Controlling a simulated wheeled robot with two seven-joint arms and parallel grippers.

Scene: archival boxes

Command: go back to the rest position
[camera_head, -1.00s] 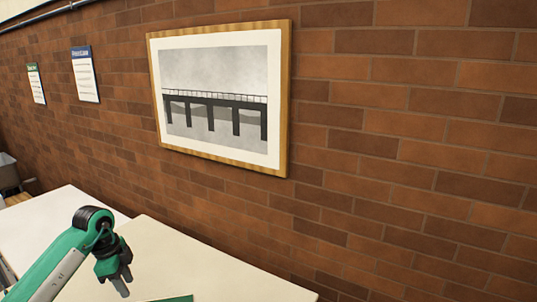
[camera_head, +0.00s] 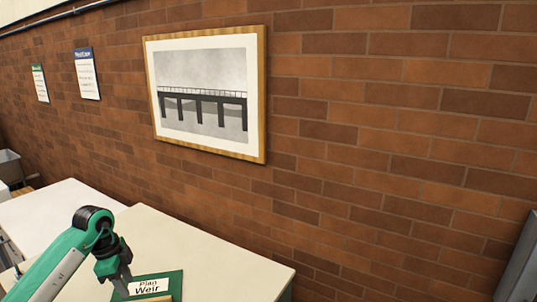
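My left arm, green with a black joint, comes in from the lower left. My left gripper (camera_head: 122,284) points down over the pale table (camera_head: 215,255), at the left edge of a green archival box (camera_head: 174,279). The box has a white label reading "Plan Weir" (camera_head: 149,285). The box is cut off by the bottom of the view. The fingers are dark and seen edge-on, so I cannot tell whether they are open or touching the box. My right gripper is out of view.
A second pale table (camera_head: 50,212) adjoins on the left. A brick wall (camera_head: 390,170) stands behind, with a framed bridge picture (camera_head: 205,92) and two notices (camera_head: 87,74). A grey bin (camera_head: 9,170) is at far left. A grey object (camera_head: 520,265) shows at far right. The table behind the box is clear.

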